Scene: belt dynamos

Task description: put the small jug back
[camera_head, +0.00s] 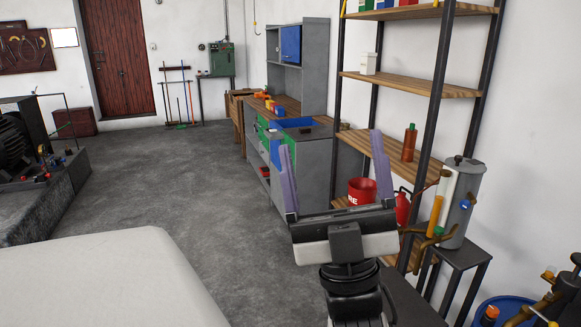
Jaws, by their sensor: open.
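My gripper (335,168) is raised in the lower middle of the head view, its two purple fingers wide apart. I cannot pick out a small jug with certainty. A small white container (368,64) stands on an upper shelf of the rack (412,86), well above and beyond my gripper. A brown bottle with a green cap (409,143) stands on the middle shelf, right of the gripper. My gripper and wrist hide part of the lower rack.
A tall grey cylinder (462,200) stands on a dark stand at right. A pale rounded surface (110,275) fills the lower left. The grey floor (215,190) is clear at centre-left.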

